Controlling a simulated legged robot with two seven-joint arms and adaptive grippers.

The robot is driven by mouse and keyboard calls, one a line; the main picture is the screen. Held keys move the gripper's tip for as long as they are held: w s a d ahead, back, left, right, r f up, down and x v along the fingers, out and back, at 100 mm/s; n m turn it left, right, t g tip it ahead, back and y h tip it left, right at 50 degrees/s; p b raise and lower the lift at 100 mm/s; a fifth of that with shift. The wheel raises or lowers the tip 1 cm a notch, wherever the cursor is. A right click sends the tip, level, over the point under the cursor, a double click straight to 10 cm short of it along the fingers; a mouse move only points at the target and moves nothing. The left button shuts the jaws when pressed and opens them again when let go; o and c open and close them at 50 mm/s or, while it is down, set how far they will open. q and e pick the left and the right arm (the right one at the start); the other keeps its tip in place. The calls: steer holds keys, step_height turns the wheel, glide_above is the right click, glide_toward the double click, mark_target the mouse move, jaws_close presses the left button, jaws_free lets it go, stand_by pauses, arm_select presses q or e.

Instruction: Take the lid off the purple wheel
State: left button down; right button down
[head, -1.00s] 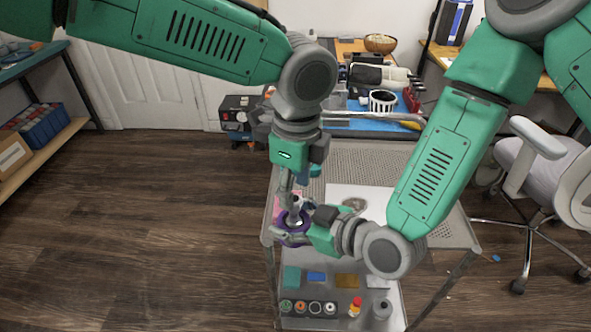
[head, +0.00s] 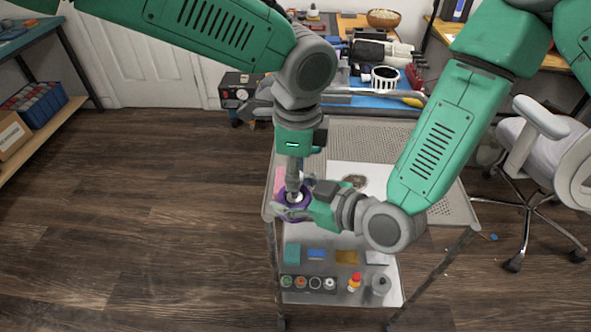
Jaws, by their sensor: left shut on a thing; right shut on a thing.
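The purple wheel (head: 280,210) is at the left front edge of the cart's perforated top, partly hidden by both grippers. My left gripper (head: 295,196) points straight down onto the middle of the wheel from above. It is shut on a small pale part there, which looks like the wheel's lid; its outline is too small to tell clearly. My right gripper (head: 292,209) reaches in from the right and is shut on the wheel's side. I cannot see a gap between lid and wheel.
The cart (head: 370,133) has a white sheet (head: 340,176) and a pink item (head: 280,178) on top. A workbench with tools stands behind; an office chair (head: 545,150) is at right.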

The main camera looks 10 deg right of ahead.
arm_select(q)
steer(key=n, duration=0.6)
steer(key=shift+d+r+n, duration=0.1)
steer(key=shift+d+n, duration=0.05)
steer(key=shift+n, duration=0.15)
steer(key=c, duration=1.2)
jaws_free()
